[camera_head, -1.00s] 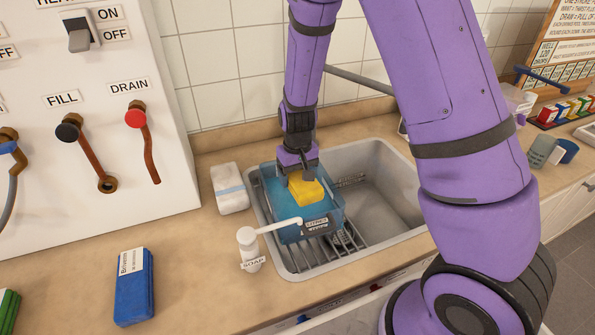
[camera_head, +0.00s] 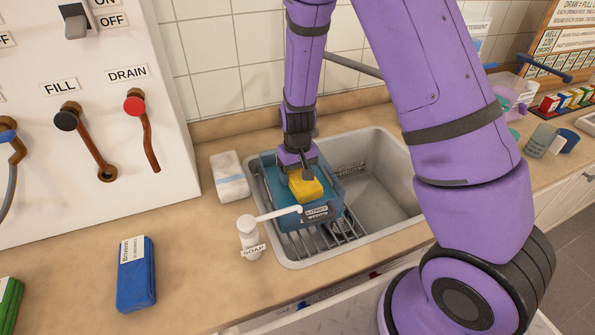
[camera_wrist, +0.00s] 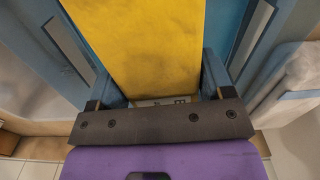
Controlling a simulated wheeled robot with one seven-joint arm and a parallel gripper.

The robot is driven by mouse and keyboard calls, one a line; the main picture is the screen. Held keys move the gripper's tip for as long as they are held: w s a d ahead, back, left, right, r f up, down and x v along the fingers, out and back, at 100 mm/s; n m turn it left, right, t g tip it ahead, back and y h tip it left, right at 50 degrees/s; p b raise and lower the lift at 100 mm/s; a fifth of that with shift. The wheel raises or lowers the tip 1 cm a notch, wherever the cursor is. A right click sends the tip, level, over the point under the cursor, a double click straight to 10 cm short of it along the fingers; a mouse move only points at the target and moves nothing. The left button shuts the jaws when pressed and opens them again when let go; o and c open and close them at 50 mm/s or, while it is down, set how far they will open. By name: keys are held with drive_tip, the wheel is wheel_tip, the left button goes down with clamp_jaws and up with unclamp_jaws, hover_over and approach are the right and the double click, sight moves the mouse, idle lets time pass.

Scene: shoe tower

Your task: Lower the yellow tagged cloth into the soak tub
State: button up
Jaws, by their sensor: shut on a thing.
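The yellow cloth (camera_head: 304,187) is a folded block in my gripper, inside the blue soak tub (camera_head: 268,205) and low between its walls. In the wrist view the yellow cloth (camera_wrist: 150,45) fills the space ahead of the gripper (camera_wrist: 160,92), with blue tub walls on both sides. My gripper (camera_head: 297,172) points down and is shut on the cloth. The tub stands on the rack in the left part of the grey sink.
A white soap pump (camera_head: 250,238) stands in front of the sink (camera_head: 375,170), its spout reaching toward the tub. A white wrapped bundle (camera_head: 229,178) lies left of the tub. A blue packet (camera_head: 136,274) lies on the counter. FILL and DRAIN levers (camera_head: 135,104) are on the left panel.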

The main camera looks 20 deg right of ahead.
drive_tip(key=shift+f, duration=1.75)
idle(1.4)
drive_tip(key=o, duration=1)
wheel_tip(320, 180, up, 11)
drive_tip(key=shift+r, duration=0.15)
drive_tip(key=s+d+r+t+y, duration=0.1)
drive_tip(key=s+d+r, duration=0.15)
drive_tip(key=r, duration=0.85)
drive_tip(key=s+d+r+t, duration=0.1)
drive_tip(key=s+r, duration=0.5)
drive_tip(key=s, duration=0.1)
drive_tip(key=s+d+r+t, duration=0.1)
drive_tip(key=s+d+r, duration=0.1)
drive_tip(key=s+r, duration=0.3)
drive_tip(key=s+d+r+t+h, duration=0.1)
drive_tip(key=s+r+t, duration=0.1)
drive_tip(key=s+r, duration=0.4)
drive_tip(key=shift+s+d+r+m, duration=0.1)
drive_tip(key=shift+s+r+m, duration=0.1)
drive_tip(key=shift+s, duration=0.95)
drive_tip(key=shift+s+d+r+m, duration=0.1)
drive_tip(key=shift+s+r, duration=0.05)
drive_tip(key=shift+s, duration=0.95)
